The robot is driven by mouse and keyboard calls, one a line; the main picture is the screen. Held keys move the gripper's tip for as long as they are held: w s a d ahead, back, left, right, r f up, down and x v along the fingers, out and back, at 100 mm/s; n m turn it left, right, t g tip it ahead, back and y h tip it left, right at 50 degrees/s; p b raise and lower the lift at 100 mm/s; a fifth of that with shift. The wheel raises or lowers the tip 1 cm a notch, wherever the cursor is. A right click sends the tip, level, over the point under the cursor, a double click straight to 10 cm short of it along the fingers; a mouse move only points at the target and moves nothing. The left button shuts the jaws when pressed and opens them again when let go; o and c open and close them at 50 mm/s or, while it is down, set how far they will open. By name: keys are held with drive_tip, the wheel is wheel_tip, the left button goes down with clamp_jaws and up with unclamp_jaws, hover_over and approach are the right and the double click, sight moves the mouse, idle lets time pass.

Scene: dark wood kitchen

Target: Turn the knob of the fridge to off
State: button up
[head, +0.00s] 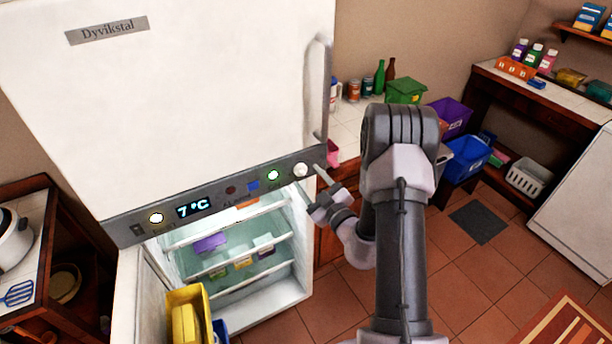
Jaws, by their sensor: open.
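The white fridge (210,85) has a grey control panel across its middle. A round white knob (301,170) sits at the right end of this panel. The display (194,207) is lit and reads 7 °C. My gripper (318,172) is just right of the knob, with a thin finger pointing up toward it. The gripper is open and holds nothing that I can see. I cannot tell whether a finger touches the knob. The knob's pointer mark is too small to read.
The lower fridge door (160,295) stands open, with a yellow bin (189,312) in it. The upper door's handle (318,90) juts out above the knob. A counter (347,130) with bottles and crates lies behind my arm. The tiled floor at lower right is mostly clear.

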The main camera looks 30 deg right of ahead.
drive_tip(key=shift+w+a, duration=0.15)
drive_tip(key=shift+w, duration=0.85)
clamp_jaws()
